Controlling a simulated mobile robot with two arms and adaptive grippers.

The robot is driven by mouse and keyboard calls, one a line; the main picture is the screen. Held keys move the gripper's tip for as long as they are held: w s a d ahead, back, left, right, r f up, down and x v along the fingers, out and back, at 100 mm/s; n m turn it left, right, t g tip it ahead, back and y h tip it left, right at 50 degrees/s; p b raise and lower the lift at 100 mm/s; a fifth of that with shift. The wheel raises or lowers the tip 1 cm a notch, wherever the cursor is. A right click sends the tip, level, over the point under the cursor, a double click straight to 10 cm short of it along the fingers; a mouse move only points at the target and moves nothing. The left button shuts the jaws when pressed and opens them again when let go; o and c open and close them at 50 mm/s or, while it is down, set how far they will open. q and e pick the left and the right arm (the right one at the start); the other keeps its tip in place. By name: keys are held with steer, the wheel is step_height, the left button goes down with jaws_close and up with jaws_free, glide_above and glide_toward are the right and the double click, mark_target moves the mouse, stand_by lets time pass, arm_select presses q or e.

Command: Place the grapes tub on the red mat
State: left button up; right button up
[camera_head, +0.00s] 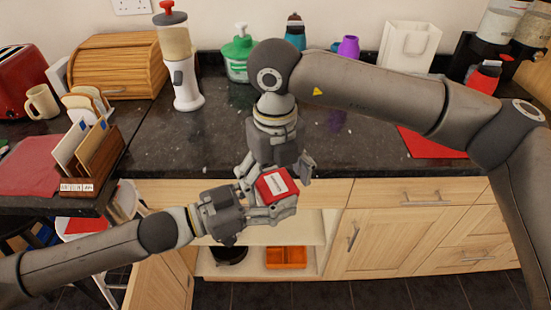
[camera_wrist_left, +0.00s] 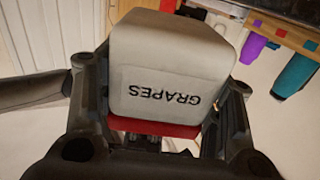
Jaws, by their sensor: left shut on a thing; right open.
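The grapes tub (camera_head: 273,183) has a red top with a white label and is held in front of the counter edge. In the left wrist view the tub (camera_wrist_left: 165,85) shows a pale body marked GRAPES and a red end between the fingers. My left gripper (camera_head: 268,203) is shut on it. My right gripper (camera_head: 276,172) points down at the tub, open, its fingers close around the top; whether they touch it I cannot tell. A bright red mat (camera_head: 432,142) lies on the counter at the right, partly hidden by my right arm.
A white dispenser (camera_head: 184,85), green-lidded jar (camera_head: 238,62), purple bottle (camera_head: 348,47) and white bag (camera_head: 408,47) stand behind. The middle counter (camera_head: 185,140) is clear.

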mark_target(276, 184)
steer(key=shift+f, duration=1.8)
steer(key=c, duration=1.1)
arm_select(q)
steer(key=o, duration=1.1)
arm_select(e)
steer(key=shift+c, duration=0.3)
arm_select(q)
steer(key=shift+o, duration=0.2)
